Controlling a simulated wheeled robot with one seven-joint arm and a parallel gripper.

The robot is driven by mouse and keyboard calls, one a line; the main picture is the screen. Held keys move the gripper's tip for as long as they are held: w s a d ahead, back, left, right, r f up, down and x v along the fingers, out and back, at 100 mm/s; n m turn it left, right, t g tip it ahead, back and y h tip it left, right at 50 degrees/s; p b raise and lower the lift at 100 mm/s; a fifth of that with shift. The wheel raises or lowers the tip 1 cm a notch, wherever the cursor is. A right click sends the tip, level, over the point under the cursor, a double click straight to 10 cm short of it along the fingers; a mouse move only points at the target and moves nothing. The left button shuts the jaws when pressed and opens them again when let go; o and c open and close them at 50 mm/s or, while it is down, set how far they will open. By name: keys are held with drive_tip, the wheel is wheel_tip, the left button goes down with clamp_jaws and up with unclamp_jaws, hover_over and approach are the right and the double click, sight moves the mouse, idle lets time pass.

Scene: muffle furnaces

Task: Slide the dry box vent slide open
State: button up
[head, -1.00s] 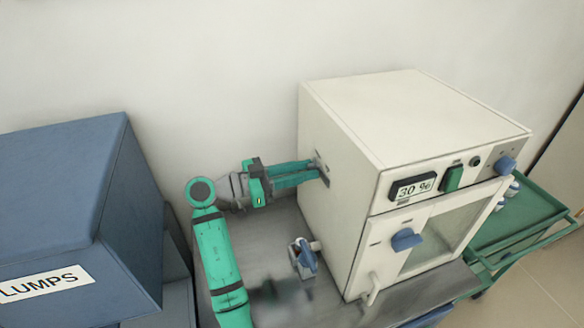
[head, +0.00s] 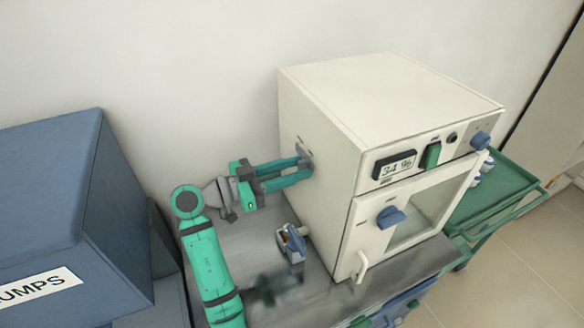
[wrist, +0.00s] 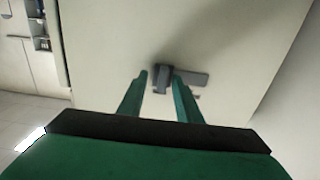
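The dry box (head: 330,120) is the cream cabinet with a glass door on the bench, its display reading 34 %. The vent slide (wrist: 161,78) is a small grey knob on a grey strip (wrist: 195,79) on the box's left side wall. In the wrist view the strip extends right of the knob. My gripper (head: 305,168) reaches that wall from the left, with a green finger on either side of the knob. A gap shows at the left finger; the right finger is close against it, contact unclear. The fingers partly hide the knob in the head view.
A blue-handled fitting (head: 291,243) stands on the grey bench below my gripper. A green cart (head: 500,195) is to the right. The wall is close behind.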

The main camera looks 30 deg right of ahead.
drive_tip(key=w+a, duration=0.1)
drive_tip(key=a, duration=0.9)
drive_tip(key=shift+w+a, duration=0.2)
drive_tip(key=shift+a, duration=0.1)
drive_tip(key=shift+w, duration=0.1)
